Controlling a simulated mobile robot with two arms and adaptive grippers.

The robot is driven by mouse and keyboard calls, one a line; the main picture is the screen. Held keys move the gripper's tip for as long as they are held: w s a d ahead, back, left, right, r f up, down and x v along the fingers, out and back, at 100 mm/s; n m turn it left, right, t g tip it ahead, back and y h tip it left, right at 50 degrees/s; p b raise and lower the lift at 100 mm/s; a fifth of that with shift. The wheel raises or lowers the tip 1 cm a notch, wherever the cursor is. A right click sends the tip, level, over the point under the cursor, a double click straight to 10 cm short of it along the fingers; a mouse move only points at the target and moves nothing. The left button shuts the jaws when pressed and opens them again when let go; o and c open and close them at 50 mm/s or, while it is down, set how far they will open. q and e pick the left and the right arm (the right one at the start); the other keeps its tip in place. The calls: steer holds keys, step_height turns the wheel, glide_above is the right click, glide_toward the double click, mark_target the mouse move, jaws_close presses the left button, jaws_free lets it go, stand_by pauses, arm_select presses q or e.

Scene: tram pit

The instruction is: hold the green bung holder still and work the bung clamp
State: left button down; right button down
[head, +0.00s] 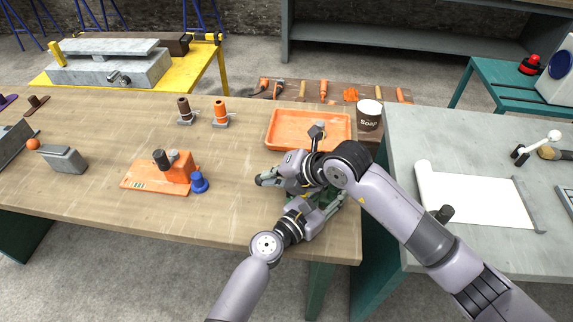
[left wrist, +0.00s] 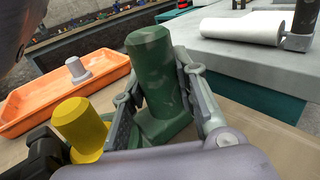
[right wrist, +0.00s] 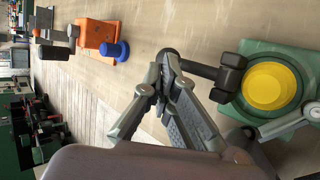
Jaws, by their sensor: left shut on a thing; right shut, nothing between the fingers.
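The green bung holder (left wrist: 152,75) stands between the fingers of my left gripper (left wrist: 160,100), which is shut on its upright green part. In the head view my arms mostly hide the holder. A yellow bung (right wrist: 270,86) sits in the holder's round green seat and also shows in the left wrist view (left wrist: 80,125). The black bung clamp (right wrist: 215,73) reaches from beside the bung toward my right fingers. My right gripper (right wrist: 163,78) is shut and empty, with its tips close to the clamp's end. I cannot tell whether they touch it.
An orange tray (head: 284,143) with a grey plug (head: 317,131) lies behind the grippers. An orange block fixture (head: 180,170) and a blue knob (head: 199,182) stand to the left. A soap tub (head: 369,113) is at the back right. The wooden bench front left is clear.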

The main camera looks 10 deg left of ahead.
steer(key=s+d+r, duration=0.4)
steer(key=d+r, duration=0.1)
steer(key=r, duration=0.5)
steer(key=shift+d+r, duration=0.15)
steer(key=shift+d, duration=0.2)
arm_select(q)
steer(key=c, duration=1.2)
jaws_free()
steer(key=v, duration=0.7)
steer(key=shift+s+a, duration=0.25)
steer(key=shift+s, duration=0.2)
arm_select(e)
steer(key=shift+s+d, duration=0.1)
